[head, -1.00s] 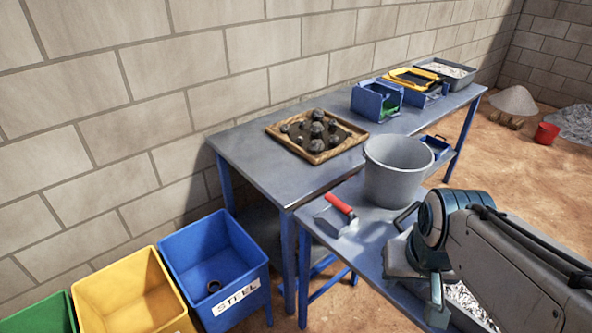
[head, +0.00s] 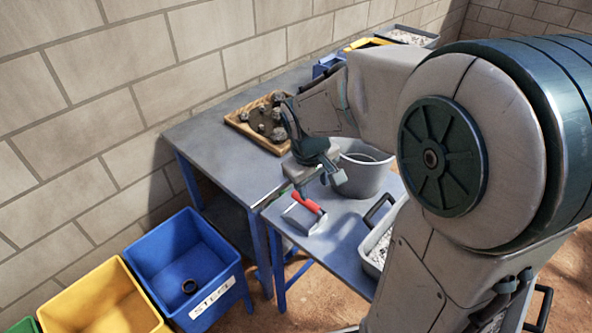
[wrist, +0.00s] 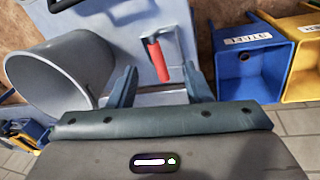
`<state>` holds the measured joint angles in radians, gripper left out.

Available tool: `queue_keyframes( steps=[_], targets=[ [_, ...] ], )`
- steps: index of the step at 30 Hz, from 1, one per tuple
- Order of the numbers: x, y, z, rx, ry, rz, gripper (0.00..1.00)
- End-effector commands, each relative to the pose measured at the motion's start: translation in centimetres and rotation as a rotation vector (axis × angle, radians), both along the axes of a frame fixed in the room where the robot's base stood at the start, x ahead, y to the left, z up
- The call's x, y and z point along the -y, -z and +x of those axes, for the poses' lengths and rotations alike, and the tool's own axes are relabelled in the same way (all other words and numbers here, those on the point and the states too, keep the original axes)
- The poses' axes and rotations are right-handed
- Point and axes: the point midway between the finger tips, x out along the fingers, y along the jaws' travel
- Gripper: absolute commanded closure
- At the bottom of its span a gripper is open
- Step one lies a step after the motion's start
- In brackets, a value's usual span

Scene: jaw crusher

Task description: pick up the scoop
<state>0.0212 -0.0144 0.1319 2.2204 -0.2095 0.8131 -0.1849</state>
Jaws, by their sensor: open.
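The scoop (head: 304,215) has a grey metal pan and a red handle (head: 306,202). It lies on the near table, to the left of the grey bucket. My gripper (head: 317,182) is above the table beside the bucket, over the scoop. In the wrist view the red handle (wrist: 158,60) lies just beyond and between my two spread fingers (wrist: 160,82).
The grey bucket (head: 362,176) stands close to my gripper; it also shows in the wrist view (wrist: 62,75). A wooden tray of dark rocks (head: 238,122) lies on the back table. A tray of pale scrap (head: 372,262) is to the right. Blue (head: 150,262) and yellow (head: 75,300) bins stand on the floor.

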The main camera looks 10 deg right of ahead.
Motion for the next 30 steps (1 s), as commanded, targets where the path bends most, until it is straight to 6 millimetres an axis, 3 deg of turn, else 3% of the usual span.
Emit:
queue_keyframes(
  steps=[3, 9, 14, 24, 30],
  targets=[
    [-0.4, 0.4, 2.5, -0.032, -0.082, -0.023, 0.55],
    [-0.8, 1.5, 4.8, -0.056, -0.169, -0.042, 0.55],
    [-0.8, 2.5, 5.4, -0.065, -0.19, -0.046, 0.55],
    [0.2, 8.6, 6.1, -0.067, -0.191, -0.046, 0.55],
    [0.5, 10.3, 6.3, -0.064, -0.19, -0.046, 0.55]
  ],
)
